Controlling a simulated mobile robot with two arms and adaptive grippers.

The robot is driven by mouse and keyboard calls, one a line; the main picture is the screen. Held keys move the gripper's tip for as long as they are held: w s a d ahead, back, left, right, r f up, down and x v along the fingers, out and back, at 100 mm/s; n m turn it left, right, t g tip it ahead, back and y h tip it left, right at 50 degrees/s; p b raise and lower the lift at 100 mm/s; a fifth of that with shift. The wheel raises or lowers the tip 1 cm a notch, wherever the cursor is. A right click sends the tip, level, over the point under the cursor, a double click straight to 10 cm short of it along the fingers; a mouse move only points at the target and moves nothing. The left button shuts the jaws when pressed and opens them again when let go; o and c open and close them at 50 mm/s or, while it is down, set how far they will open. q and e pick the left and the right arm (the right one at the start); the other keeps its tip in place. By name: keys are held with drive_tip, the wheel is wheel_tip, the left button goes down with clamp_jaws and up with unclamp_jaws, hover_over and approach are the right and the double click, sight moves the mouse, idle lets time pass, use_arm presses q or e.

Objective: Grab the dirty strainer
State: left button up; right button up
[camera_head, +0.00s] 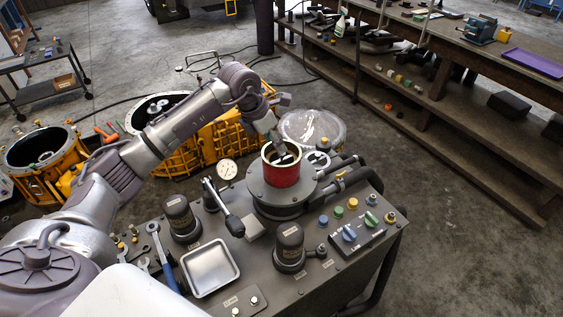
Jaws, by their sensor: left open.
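My left arm reaches in from the left, and its left gripper (281,150) points down at the mouth of a red cylinder (283,176). The gripper is open, with its fingertips at or just inside the cylinder's rim. The red cylinder stands upright on a round dark housing (257,196) on the grey machine cart. I cannot pick out the dirty strainer for certain; the cylinder's inside is partly hidden by the fingers. My right gripper is not in view.
The cart top also holds an empty metal tray (210,267), a black-handled lever (234,224), dark capped cylinders (290,243), wrenches (160,255) and coloured knobs. Yellow transmission housings (213,140) stand behind. A long wooden workbench (470,55) is at right, with clear floor between.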

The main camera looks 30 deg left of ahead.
sight(282, 163)
use_arm(q)
drive_tip(key=shift+d+f+p, duration=0.1)
drive_tip(key=shift+f+p, duration=0.1)
drive_tip(key=shift+p, duration=0.1)
drive_tip(key=p+x, duration=0.2)
drive_tip(key=x, duration=0.2)
drive_tip(key=shift+w+f+p, duration=0.1)
drive_tip(key=shift+f+p, duration=0.05)
drive_tip(key=shift+p, duration=0.25)
drive_tip(key=shift+w+f, duration=0.1)
drive_tip(key=shift+f, duration=0.25)
clamp_jaws()
drive_tip(key=shift+r, duration=0.1)
